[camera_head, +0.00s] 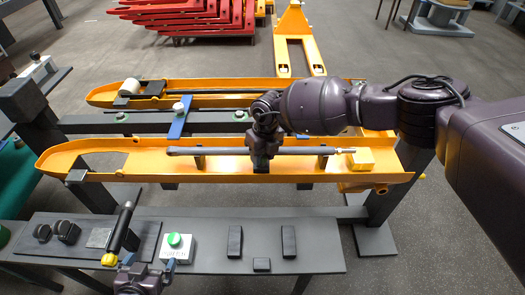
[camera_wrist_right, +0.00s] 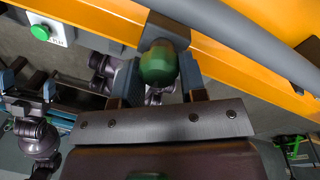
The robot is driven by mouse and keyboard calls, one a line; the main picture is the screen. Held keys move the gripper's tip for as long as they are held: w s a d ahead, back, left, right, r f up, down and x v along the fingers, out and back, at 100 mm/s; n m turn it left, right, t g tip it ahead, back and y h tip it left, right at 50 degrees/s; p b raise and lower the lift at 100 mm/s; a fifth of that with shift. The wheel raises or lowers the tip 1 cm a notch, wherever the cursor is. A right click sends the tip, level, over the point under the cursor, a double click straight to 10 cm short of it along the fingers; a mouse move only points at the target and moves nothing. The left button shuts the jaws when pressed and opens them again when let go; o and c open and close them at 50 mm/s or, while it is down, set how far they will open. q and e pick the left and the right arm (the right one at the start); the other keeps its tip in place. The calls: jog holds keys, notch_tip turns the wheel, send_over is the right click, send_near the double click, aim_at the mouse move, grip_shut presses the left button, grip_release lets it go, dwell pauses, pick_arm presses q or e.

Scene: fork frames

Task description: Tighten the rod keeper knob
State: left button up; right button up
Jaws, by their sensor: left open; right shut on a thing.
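The green rod keeper knob (camera_wrist_right: 158,65) sits under a dark grey block (camera_wrist_right: 165,32) beside the grey rod (camera_wrist_right: 255,38) in the right wrist view. My right gripper (camera_wrist_right: 160,76) is shut on the knob, one finger on each side. In the head view the rod (camera_head: 225,151) lies along the near yellow fork frame (camera_head: 115,163). My right gripper (camera_head: 262,160) is at the middle of the rod there and hides the knob. My left gripper (camera_head: 147,266) is open at the bottom edge, in front of the bench and away from the rod.
The near bench (camera_head: 320,262) holds a white box with a green button (camera_head: 175,244), a black-and-yellow handled tool (camera_head: 119,232) and several dark blocks. Red pallet forks (camera_head: 205,18) stand farther back.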

jog(key=shift+w+r+m+p, duration=0.2)
jog(key=shift+m+p, duration=0.35)
jog(key=shift+m, duration=0.45)
jog(key=o, duration=0.6)
jog(key=shift+o, duration=0.3)
jog(key=shift+s, duration=0.15)
notch_tip(320, 180, up, 11)
jog(key=d, duration=0.1)
jog(key=shift+w+f, duration=0.15)
jog(key=shift+w, duration=0.05)
